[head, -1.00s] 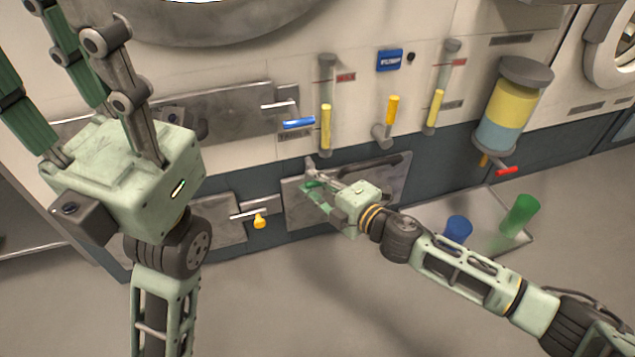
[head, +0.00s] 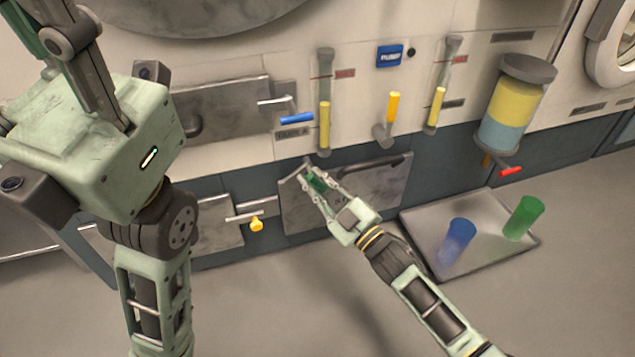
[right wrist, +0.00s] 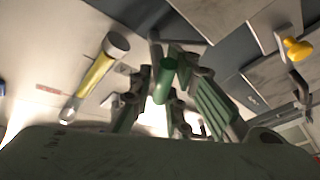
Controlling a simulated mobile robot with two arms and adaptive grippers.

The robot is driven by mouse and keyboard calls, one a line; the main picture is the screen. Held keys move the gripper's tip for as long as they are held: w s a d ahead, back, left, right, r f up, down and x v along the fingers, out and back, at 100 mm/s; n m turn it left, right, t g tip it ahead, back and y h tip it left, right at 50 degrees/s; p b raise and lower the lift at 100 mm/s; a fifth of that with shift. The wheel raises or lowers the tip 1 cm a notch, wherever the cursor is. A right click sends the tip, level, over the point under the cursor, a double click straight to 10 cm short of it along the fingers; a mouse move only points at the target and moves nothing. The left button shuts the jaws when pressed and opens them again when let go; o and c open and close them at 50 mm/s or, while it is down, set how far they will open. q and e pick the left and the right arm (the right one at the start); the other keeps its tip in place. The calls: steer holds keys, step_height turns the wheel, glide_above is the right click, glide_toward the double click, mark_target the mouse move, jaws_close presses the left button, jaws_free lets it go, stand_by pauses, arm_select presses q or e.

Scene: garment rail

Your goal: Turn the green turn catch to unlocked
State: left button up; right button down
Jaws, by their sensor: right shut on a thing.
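The green turn catch (head: 317,182) is on the grey lower panel (head: 372,198); its green handle slants down to the right. A metal bar stands out beside its upper end. My right gripper (head: 315,183) is shut on the green handle, its fingers pointing up and left at the panel. In the right wrist view the green handle (right wrist: 165,80) shows between the fingers, which partly hide its base. My left gripper (head: 60,60) is raised at the upper left, away from the catch; its fingertips are out of view.
A blue-handled catch (head: 297,118) and a yellow-knobbed catch (head: 256,224) are on panels to the left. A tray (head: 420,222) with blue and green cups (head: 524,218) lies to the right.

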steer(key=m+t, duration=0.1)
steer(key=m, duration=0.1)
steer(key=m+t+h, duration=0.1)
steer(key=m, duration=0.2)
steer(key=m+t, duration=0.1)
steer(key=m, duration=0.1)
steer(key=shift+s+a+f+h, duration=0.2)
steer(key=shift+a+f+h, duration=0.1)
steer(key=shift+f, duration=0.1)
steer(key=shift+d+m+t, duration=0.1)
steer(key=shift+m+t, duration=0.3)
steer(key=shift+m, duration=0.8)
steer(key=shift+h, duration=0.4)
steer(key=c, duration=1.7)
jaws_free()
steer(key=shift+r, duration=0.1)
steer(key=shift+c, duration=0.2)
steer(key=shift+w, duration=0.1)
steer(key=shift+r, duration=0.1)
